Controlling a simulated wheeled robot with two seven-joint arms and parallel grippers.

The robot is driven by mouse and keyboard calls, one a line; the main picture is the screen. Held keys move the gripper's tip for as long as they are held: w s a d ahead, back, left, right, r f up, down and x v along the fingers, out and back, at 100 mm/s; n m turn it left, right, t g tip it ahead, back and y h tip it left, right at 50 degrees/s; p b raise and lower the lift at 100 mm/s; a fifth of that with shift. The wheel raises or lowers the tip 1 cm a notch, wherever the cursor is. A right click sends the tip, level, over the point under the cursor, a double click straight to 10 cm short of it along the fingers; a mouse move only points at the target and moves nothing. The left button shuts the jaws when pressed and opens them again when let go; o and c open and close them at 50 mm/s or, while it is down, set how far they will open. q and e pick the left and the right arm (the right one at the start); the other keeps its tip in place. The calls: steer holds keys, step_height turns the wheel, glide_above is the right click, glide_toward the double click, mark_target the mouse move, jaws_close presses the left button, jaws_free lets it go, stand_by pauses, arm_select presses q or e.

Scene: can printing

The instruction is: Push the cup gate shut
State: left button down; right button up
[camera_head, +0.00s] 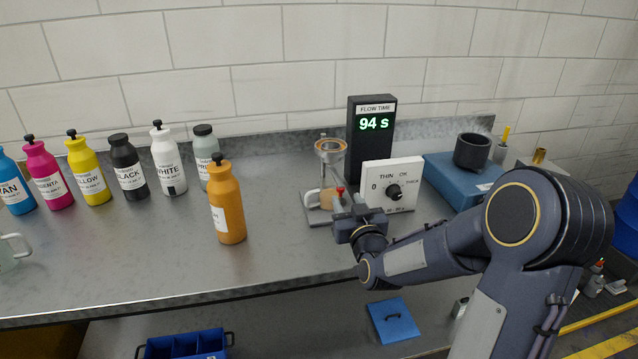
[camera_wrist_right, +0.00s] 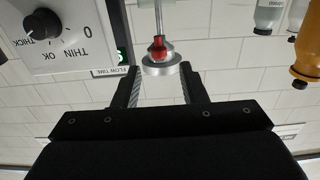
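The metal flow cup (camera_head: 330,146) stands on its holder on the bench, just left of the black timer. The red gate piece (camera_head: 340,190) shows low beside the holder, close to my right gripper. In the right wrist view, which is upside down, a red piece (camera_wrist_right: 158,47) sits against a round silver part (camera_wrist_right: 160,69) on a thin rod. My right gripper (camera_head: 346,204) is in front of the holder; its fingers are apart in the wrist view (camera_wrist_right: 160,82), with the silver part between or just beyond them. Contact cannot be told. My left gripper is out of view.
A mug with orange contents (camera_head: 326,199) stands under the flow cup. The timer (camera_head: 371,140) reads 94 s. A white dial box (camera_head: 391,178) is close on the right. An orange bottle (camera_head: 227,208) stands left; several ink bottles line the back. The front bench between is clear.

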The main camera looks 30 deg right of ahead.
mark_target(342, 190)
steer(key=p+x, duration=0.1)
steer(key=x, duration=0.6)
steer(key=shift+p, duration=0.35)
steer(key=shift+s, duration=0.1)
jaws_close()
